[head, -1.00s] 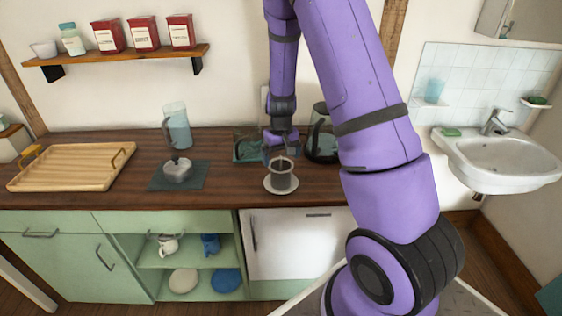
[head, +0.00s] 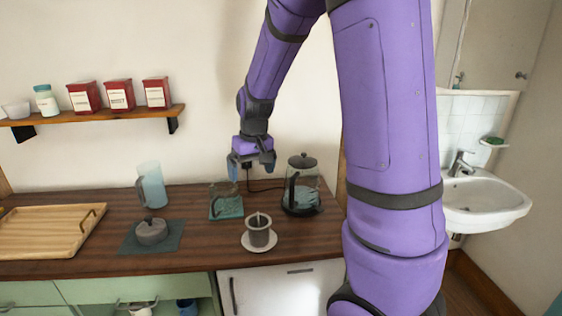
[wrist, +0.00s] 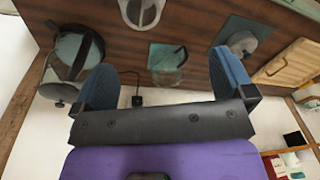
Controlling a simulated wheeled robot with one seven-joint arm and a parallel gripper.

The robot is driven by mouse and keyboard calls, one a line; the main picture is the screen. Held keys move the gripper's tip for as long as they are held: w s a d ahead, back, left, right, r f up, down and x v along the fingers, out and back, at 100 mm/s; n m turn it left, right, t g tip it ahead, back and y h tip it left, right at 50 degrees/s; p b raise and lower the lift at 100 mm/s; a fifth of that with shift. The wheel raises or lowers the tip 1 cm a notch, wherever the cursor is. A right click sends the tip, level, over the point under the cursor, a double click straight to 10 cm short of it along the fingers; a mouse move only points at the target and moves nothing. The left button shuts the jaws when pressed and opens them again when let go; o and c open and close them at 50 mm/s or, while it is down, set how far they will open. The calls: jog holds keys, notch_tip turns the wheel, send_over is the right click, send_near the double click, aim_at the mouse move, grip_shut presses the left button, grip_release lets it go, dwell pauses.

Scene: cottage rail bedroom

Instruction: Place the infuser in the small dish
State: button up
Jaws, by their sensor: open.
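The infuser (head: 259,231), a grey cylinder with a thin upright stem, stands upright in the small white dish (head: 273,246) near the counter's front edge. In the wrist view the infuser (wrist: 148,12) and dish (wrist: 126,8) show at the top, partly cut off by the frame edge. My gripper (head: 251,172) is open and empty, with blue fingers apart. It hangs above the back of the counter, behind and above the infuser, clear of it. In the wrist view nothing lies between the fingers of my gripper (wrist: 165,82).
A glass pot with a dark lid (head: 303,185) stands right of my gripper. A glass vessel (head: 222,194) sits on a teal mat below it. Left are a lidded grey pot (head: 151,232), a pitcher (head: 151,185) and a wooden tray (head: 45,232). A shelf (head: 90,117) holds red tins.

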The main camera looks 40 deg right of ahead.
jog(key=s+a+r+t, duration=0.1)
jog(key=s+a+r, duration=0.2)
jog(key=s+r, duration=0.2)
jog(key=s+a+r+n+t, duration=0.1)
jog(key=s+a+r, duration=0.2)
jog(key=s, duration=0.7)
jog(key=s+a+r+n+t, duration=0.1)
jog(key=s+a+r+t, duration=0.1)
jog(key=s+r, duration=0.4)
jog(key=s+a, duration=0.1)
jog(key=s, duration=0.1)
jog(key=shift+s+a+r, duration=0.35)
jog(key=shift+r, duration=0.05)
